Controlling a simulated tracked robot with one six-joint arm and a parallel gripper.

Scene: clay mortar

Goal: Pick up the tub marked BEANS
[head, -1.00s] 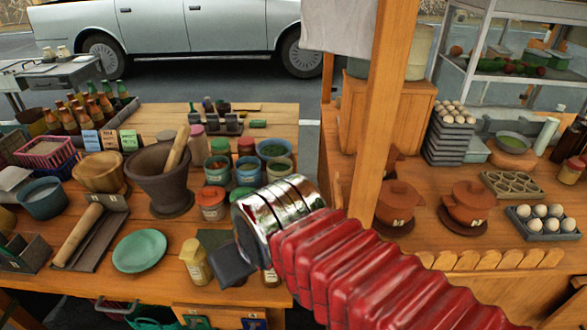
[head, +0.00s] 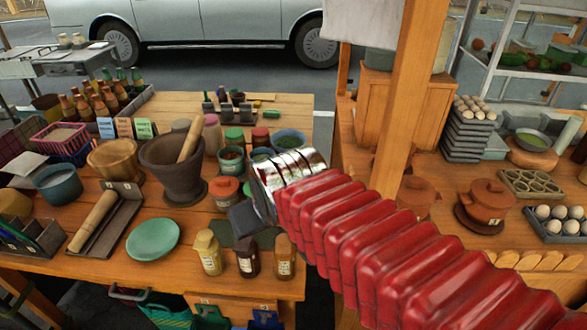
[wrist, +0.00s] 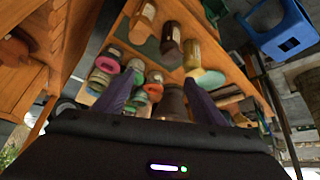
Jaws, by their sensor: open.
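Several small lidded tubs stand in a cluster on the left wooden table. A green-lidded tub (head: 234,138), an open teal tub (head: 231,158) and an orange-red tub (head: 227,189) show in the head view. I cannot read BEANS on any of them, and my arm hides part of the cluster. The tubs (wrist: 108,65) also show tilted in the wrist view, between and beyond my fingers. My gripper (wrist: 160,92) is open, its two purple fingers apart with nothing held. In the head view its dark end is just in front of the orange-red tub.
A mortar (head: 172,168) with a pestle stands left of the tubs. Several bottles (head: 247,258) stand at the table's front edge, right of a green plate (head: 153,240). A wooden post (head: 404,110) and a second counter with clay pots (head: 487,203) are at the right.

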